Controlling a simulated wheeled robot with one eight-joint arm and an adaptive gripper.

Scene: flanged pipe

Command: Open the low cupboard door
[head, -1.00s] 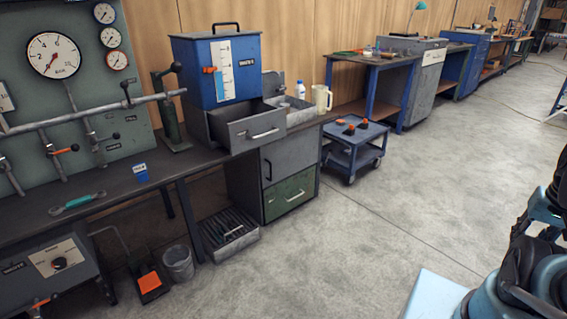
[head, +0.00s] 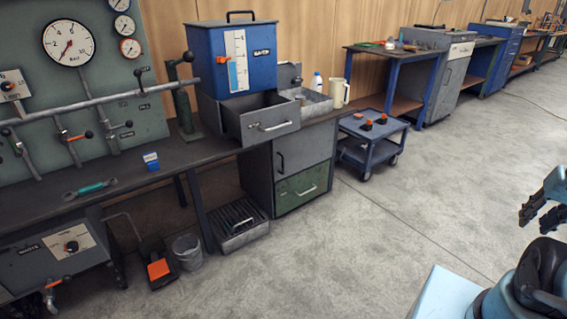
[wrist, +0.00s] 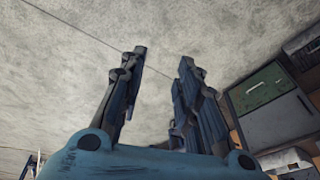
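The low cupboard is a grey unit under the workbench. Its grey door (head: 304,152) is shut, with an upright black handle (head: 281,162) near its left edge. A green drawer front (head: 303,187) with a pale handle sits below the door. In the wrist view the green front (wrist: 255,90) and the grey door (wrist: 275,126) show at the right, upside down. My gripper (head: 541,212) is at the right edge of the head view, well away from the cupboard. In the wrist view my gripper (wrist: 163,58) has its fingers apart, with only floor showing between them.
A grey drawer (head: 262,126) stands open above the worktop, below a blue tank (head: 240,62). A slatted tray (head: 243,237) and a bucket (head: 187,252) are on the floor left of the cupboard. A blue trolley (head: 372,146) stands to its right. Open floor lies in front.

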